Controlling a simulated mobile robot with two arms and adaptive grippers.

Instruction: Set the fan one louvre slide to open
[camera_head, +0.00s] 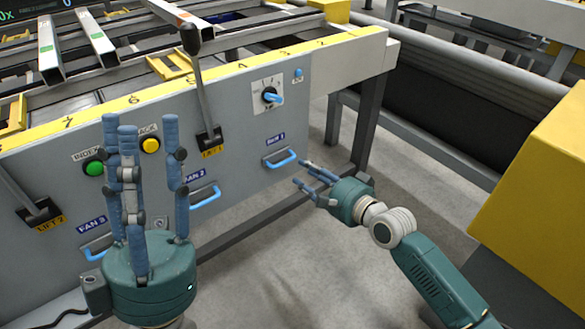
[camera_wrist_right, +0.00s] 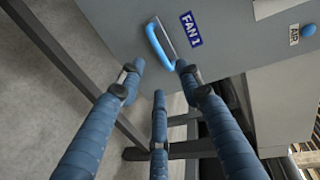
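The fan one louvre slide has a blue loop handle (camera_head: 282,160), below the blue FAN 1 label (camera_head: 275,138) on the grey panel. In the right wrist view the handle (camera_wrist_right: 158,44) lies just beyond my fingertips, left of the label (camera_wrist_right: 191,30). My right gripper (camera_head: 304,172) is open and empty, its fingers pointing at the handle from the right. A small gap seems to remain; contact is not clear.
The FAN 2 handle (camera_head: 204,197) and FAN 3 handle (camera_head: 97,247) sit further left. A lift lever (camera_head: 200,95), a blue rotary knob (camera_head: 272,97), a green button (camera_head: 94,168) and a yellow button (camera_head: 150,145) stick out of the panel. A yellow block (camera_head: 535,190) stands right.

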